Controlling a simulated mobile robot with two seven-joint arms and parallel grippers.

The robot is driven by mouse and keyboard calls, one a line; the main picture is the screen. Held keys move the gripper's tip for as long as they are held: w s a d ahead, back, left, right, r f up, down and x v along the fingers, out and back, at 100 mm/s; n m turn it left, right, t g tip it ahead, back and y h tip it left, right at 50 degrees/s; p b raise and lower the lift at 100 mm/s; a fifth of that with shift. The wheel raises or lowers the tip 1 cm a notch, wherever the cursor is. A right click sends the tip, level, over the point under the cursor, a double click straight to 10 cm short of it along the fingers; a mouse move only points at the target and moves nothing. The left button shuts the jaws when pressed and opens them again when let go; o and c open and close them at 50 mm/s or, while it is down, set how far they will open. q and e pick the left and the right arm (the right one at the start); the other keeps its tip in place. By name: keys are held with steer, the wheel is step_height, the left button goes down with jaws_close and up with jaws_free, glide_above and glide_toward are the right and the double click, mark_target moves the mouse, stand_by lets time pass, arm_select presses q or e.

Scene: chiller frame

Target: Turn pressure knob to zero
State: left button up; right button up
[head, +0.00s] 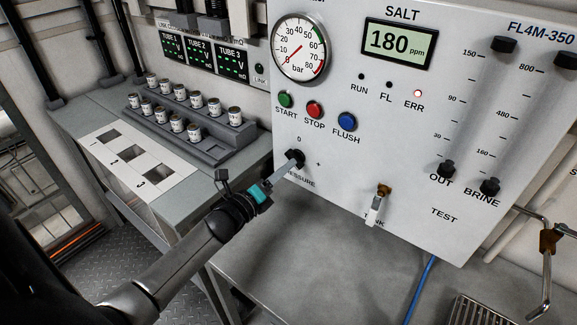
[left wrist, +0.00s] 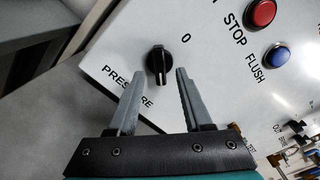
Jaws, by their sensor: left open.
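The black pressure knob (head: 297,156) is on the white panel, above the partly covered PRESSURE label and below a 0 mark. In the left wrist view, the knob (left wrist: 158,62) has its grip bar roughly upright in the picture, with the 0 mark to its upper right. My left gripper (head: 287,165) is open at the knob. In the left wrist view, its grey fingertips (left wrist: 159,74) are on either side of the knob, with gaps visible. The round bar gauge (head: 311,40) has a red needle pointing lower left, near its low end. My right gripper is not visible.
START (head: 285,100), STOP (head: 314,109) and FLUSH (head: 347,121) buttons sit above the knob. A tank valve (head: 376,205) projects to the right. The salt display (head: 398,42) reads 180 ppm, and the ERR light (head: 418,93) is lit. A rack of cups (head: 215,150) stands left.

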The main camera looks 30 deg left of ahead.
arm_select(q)
steer(key=shift+w, duration=1.3)
steer(key=shift+d, duration=0.1)
steer(key=shift+c, duration=0.3)
jaws_close()
